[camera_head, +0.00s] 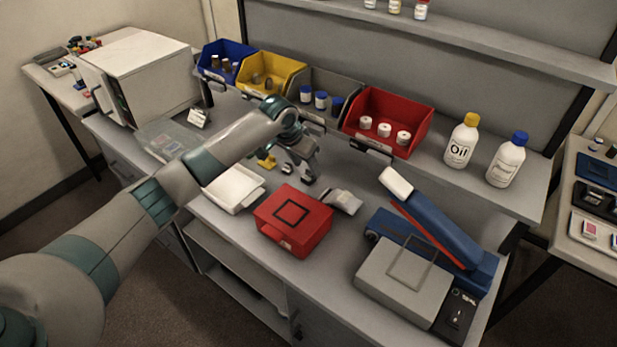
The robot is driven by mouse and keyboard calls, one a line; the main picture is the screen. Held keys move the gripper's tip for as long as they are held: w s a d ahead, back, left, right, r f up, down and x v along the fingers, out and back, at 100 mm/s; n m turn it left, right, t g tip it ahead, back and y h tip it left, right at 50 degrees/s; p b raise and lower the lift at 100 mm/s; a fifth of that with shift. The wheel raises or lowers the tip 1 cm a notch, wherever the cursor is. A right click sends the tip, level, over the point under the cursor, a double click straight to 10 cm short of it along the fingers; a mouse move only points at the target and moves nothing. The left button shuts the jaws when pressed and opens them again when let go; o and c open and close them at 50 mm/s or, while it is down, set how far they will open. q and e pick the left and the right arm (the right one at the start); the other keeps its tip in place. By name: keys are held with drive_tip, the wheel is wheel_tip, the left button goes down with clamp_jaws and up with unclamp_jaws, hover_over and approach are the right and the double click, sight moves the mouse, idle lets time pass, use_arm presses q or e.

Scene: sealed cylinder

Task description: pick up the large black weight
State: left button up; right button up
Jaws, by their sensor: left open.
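My left gripper (298,172) reaches over the middle of the bench from the left, pointing down, with its fingers apart. A small gold-yellow object (266,161) stands on the bench just left of the fingers. I cannot clearly make out the large black weight. Small dark shapes show at the fingertips, and I cannot tell whether any of them is the weight or part of the gripper. The gripper and wrist hide part of the bench there. My right gripper is out of view.
A red box (293,220) sits in front of the gripper, a white tray (233,188) left of it, and a grey packet (343,200) to its right. Coloured bins, including a red bin (388,118), line the back. A blue and grey device (408,278) fills the right front.

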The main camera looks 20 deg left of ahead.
sight(308, 175)
use_arm(q)
drive_tip(key=shift+f, duration=0.35)
drive_tip(key=p+x, duration=0.1)
drive_tip(key=x, duration=0.2)
drive_tip(key=shift+a+p, duration=0.35)
drive_tip(key=shift+w+f, duration=0.15)
drive_tip(key=shift+f, duration=0.4)
drive_tip(key=shift+c, duration=0.6)
clamp_jaws()
drive_tip(key=shift+r, duration=0.1)
